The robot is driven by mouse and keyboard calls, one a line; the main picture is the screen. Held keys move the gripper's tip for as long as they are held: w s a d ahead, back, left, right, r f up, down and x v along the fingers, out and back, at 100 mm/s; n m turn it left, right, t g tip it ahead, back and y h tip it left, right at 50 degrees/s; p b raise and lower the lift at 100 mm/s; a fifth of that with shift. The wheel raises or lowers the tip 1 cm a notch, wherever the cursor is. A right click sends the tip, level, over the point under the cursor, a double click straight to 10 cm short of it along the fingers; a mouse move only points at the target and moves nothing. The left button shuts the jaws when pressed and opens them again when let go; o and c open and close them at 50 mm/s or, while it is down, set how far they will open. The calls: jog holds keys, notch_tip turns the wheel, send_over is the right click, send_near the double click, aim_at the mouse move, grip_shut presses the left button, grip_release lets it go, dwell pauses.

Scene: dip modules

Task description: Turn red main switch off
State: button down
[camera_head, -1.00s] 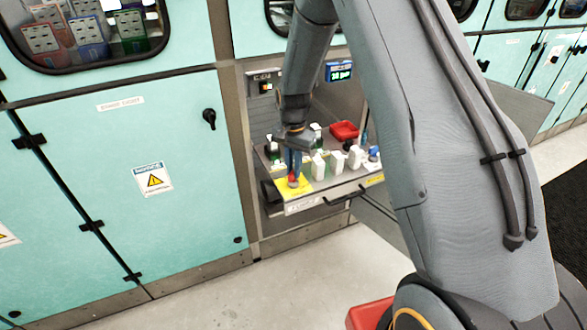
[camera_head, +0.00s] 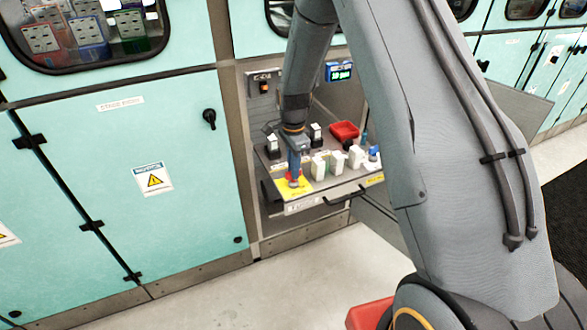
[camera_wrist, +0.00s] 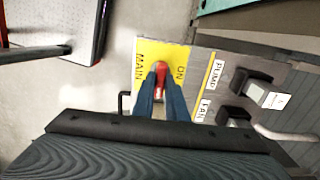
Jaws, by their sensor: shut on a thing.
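The red main switch (camera_wrist: 161,69) sits on a yellow plate (camera_wrist: 146,55) marked MAIN and ON in the wrist view. My gripper (camera_wrist: 160,82) has its two blue fingers on either side of the red switch handle, shut on it. In the head view, my gripper (camera_head: 294,180) points down at the yellow plate (camera_head: 281,188) at the front left of the pull-out panel. The fingers hide part of the switch, and a little red (camera_head: 289,175) shows beside them.
Black switches labelled PUMP (camera_wrist: 245,82) and FAN (camera_wrist: 232,116) stand beside the yellow plate. White modules (camera_head: 336,162) and a red tray (camera_head: 344,131) are on the panel (camera_head: 318,199). A drawer handle (camera_head: 345,197) juts from its front edge. A cabinet (camera_head: 150,200) stands to the left.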

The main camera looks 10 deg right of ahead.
dwell(0.4)
jog(key=c, duration=1.8)
grip_release()
jog(key=shift+o, duration=0.2)
notch_tip(320, 180, up, 7)
jog(key=shift+b, duration=0.65)
jog(key=shift+r, duration=0.45)
